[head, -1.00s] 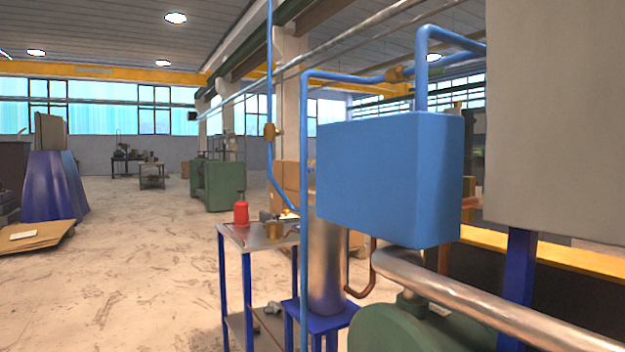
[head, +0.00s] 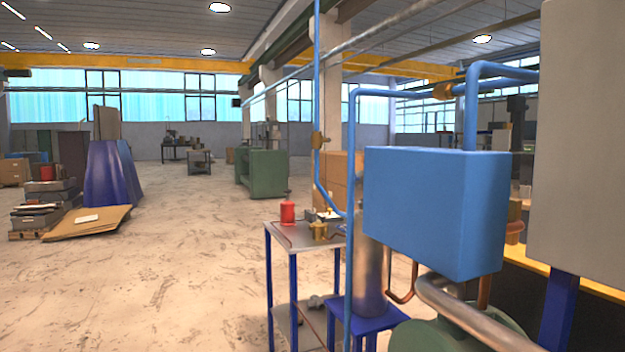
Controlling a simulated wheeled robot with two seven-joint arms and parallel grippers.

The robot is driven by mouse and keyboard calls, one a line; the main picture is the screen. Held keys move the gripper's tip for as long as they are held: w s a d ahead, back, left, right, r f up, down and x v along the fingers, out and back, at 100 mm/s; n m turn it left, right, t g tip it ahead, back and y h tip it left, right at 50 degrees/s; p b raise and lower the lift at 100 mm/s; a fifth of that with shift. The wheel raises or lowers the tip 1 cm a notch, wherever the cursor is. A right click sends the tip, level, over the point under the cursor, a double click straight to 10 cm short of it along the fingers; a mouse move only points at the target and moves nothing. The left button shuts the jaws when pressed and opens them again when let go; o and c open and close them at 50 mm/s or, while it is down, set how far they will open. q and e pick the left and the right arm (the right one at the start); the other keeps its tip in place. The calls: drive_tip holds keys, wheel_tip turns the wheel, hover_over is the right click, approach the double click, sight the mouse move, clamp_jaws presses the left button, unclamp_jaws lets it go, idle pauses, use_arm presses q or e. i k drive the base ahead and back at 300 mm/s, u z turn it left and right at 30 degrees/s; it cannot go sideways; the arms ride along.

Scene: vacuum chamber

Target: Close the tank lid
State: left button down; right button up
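No open lid can be made out in the head view. A rounded green tank (head: 455,336) shows at the bottom edge, mostly cut off, with a thick metal pipe (head: 470,312) running over it. A steel cylinder (head: 372,275) stands upright on a blue stand (head: 368,318), its top partly hidden behind a large blue box (head: 430,210). I cannot tell which of these is the task's tank. Neither of my grippers is in view.
A metal table (head: 300,236) with blue legs stands left of the cylinder, bearing a red container (head: 287,211) and small parts. A grey cabinet (head: 585,130) blocks the right side. Cardboard (head: 88,222) lies far left. The floor (head: 180,270) at left and centre is open.

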sight(358, 174)
drive_tip(key=z, duration=0.25)
drive_tip(key=k, duration=0.25)
drive_tip(key=u, duration=1.25)
drive_tip(key=i, duration=1.85)
drive_tip(key=z, duration=1.65)
drive_tip(key=i, duration=0.75)
drive_tip(key=z, duration=0.8)
